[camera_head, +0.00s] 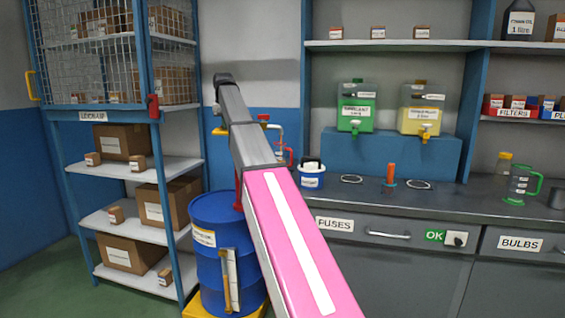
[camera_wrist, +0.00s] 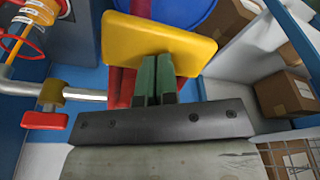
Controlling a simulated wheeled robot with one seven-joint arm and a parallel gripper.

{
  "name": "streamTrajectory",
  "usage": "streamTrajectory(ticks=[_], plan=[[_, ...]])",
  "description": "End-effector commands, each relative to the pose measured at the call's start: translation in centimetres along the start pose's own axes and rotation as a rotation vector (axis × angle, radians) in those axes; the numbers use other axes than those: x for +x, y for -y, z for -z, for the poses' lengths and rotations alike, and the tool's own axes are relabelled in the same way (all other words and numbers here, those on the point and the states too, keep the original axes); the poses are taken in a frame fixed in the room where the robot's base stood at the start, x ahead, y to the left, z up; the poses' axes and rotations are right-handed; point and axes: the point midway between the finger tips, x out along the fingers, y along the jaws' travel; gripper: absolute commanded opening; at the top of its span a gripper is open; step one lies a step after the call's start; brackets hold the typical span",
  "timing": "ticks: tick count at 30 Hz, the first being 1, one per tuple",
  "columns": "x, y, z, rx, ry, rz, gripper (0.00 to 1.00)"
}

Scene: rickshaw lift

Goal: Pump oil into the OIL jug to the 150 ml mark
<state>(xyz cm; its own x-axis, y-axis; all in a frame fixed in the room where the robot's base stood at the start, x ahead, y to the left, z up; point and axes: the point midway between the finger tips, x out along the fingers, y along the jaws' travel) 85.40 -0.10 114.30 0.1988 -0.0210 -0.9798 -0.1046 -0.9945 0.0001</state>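A blue drum (camera_head: 228,235) stands on the floor with a red pump on top. The pump's yellow handle (camera_head: 219,131) shows beside my arm and fills the upper middle of the wrist view (camera_wrist: 125,40). My gripper (camera_wrist: 156,65) has its green fingers almost together, overlapping the handle's lower edge; touching cannot be told. A metal spout pipe (camera_wrist: 85,95) with a red tap (camera_wrist: 45,120) runs left. A red-handled vessel (camera_head: 284,157), perhaps the OIL jug, is near the spout, largely hidden; its label and oil level are unreadable.
The workbench (camera_head: 455,207) carries a blue-white tub (camera_head: 312,179), an orange-topped tool (camera_head: 390,175) and a green-handled jug (camera_head: 519,187). Green (camera_head: 356,107) and yellow (camera_head: 420,108) tanks stand on a blue riser behind. A shelf rack (camera_head: 165,172) with boxes flanks the drum at left.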

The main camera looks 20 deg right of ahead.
Motion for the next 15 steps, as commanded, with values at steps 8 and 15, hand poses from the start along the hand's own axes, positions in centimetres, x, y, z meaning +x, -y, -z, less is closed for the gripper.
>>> streamTrajectory(ticks=[8,15], plan=[[-1.0,0.1,0.2,-0.001,0.003,0.001,0.0],[-3.5,0.0,0.8,0.0,0.001,0.001,0.0]])
